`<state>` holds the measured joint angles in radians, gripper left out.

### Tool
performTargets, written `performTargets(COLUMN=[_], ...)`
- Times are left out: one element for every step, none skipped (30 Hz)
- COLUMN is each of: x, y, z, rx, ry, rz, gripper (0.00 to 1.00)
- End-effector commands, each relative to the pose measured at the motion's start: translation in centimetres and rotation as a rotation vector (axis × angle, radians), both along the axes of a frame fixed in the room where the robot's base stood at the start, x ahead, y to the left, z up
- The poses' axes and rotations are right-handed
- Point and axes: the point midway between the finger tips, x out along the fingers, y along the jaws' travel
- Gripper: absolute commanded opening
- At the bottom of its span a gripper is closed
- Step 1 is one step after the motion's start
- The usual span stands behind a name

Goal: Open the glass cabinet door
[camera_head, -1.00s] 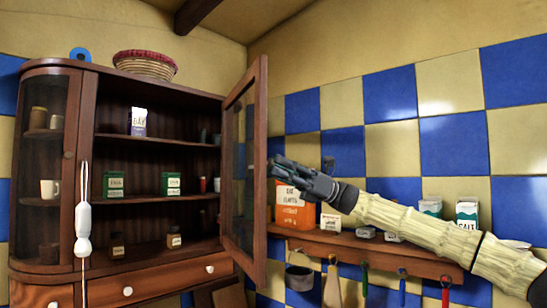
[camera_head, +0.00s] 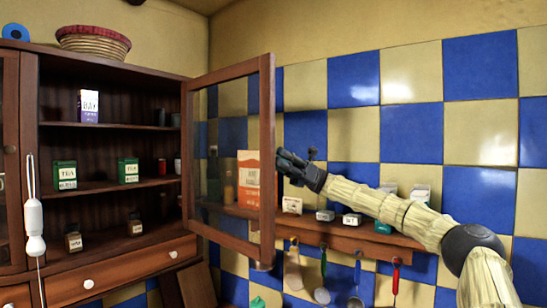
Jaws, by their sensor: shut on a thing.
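The glass cabinet door (camera_head: 268,150) has a brown wooden frame and a clear pane. It stands swung out from the dark wooden cabinet (camera_head: 110,191), hinged at its left side, with the shelves inside exposed. My gripper (camera_head: 281,160) is at the free right edge of the door, about mid-height, on the side away from the shelves. It is shut on the door there, with its fingertips partly hidden by the frame. I cannot see the handle.
Inside are a purple-and-white box (camera_head: 88,107), green tea boxes (camera_head: 65,175) and small jars. A wall shelf (camera_head: 330,232) with boxes and hanging utensils runs behind the door and below my arm. A white hanging object (camera_head: 35,220) is at the left.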

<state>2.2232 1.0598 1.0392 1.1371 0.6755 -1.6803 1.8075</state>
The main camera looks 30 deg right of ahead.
Motion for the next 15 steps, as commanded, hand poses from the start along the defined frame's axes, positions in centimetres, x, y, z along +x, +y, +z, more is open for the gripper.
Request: performTargets(x=[0.03, 0.02, 0.02, 0.01, 0.01, 0.01, 0.01, 0.01, 0.01, 0.00, 0.00, 0.00, 0.00, -0.01, 0.00], y=[-0.05, -0.06, -0.06, -0.06, -0.05, -0.04, -0.04, -0.04, -0.03, -0.04, -0.03, -0.03, -0.03, -0.02, -0.03], z=[0.04, 0.04, 0.04, 0.05, 0.05, 0.06, 0.07, 0.08, 0.08, 0.09, 0.10, 0.10, 0.10, 0.10, 0.09], rx=[0.001, 0.001, 0.001, 0.001, 0.001, 0.001, 0.001, 0.001, 0.001, 0.001, 0.001, 0.001, 0.001, 0.001, 0.001], ry=[0.000, 0.000, 0.000, 0.000, 0.000, 0.000, 0.000, -0.001, -0.001, -0.001, -0.001, -0.001, -0.001, -0.001, -0.001], rz=[0.000, 0.000, 0.000, 0.000, 0.000, 0.000, 0.000, 0.000, 0.000, 0.000, 0.000, 0.000, 0.000, 0.001, 0.000], gripper=[0.00, 0.00, 0.00, 0.00, 0.00, 0.00, 0.00, 0.00, 0.00, 0.00, 0.25, 0.32, 0.38, 0.43, 0.43])
